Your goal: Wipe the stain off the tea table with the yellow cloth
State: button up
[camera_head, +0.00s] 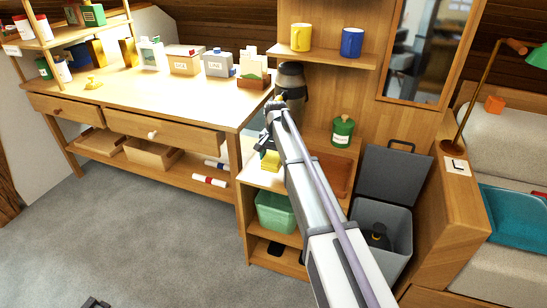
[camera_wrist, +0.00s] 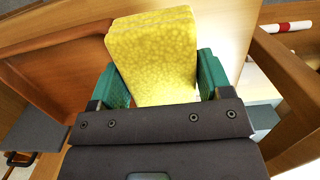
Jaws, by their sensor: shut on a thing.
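My gripper (camera_head: 269,148) is shut on the yellow cloth (camera_head: 270,161), low over the left part of the tea table (camera_head: 257,179). In the wrist view the cloth (camera_wrist: 155,50) sticks out as a thick, mottled yellow pad between the green fingers of my gripper (camera_wrist: 155,80). I cannot tell whether the cloth touches the pale tabletop. No stain can be made out; my arm and the cloth hide part of the top.
A brown wooden tray (camera_head: 333,171), a green canister (camera_head: 342,131) and a dark flask (camera_head: 292,92) stand close to my arm. An open grey bin (camera_head: 391,222) is at right. A wooden workbench (camera_head: 150,100) with boxes is at left.

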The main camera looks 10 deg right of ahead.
aim_at(273, 156)
jog(key=shift+r, duration=0.4)
notch_tip(273, 156, up, 3)
jog(key=p, duration=0.3)
jog(key=shift+r, duration=0.2)
jog(key=shift+f, duration=0.2)
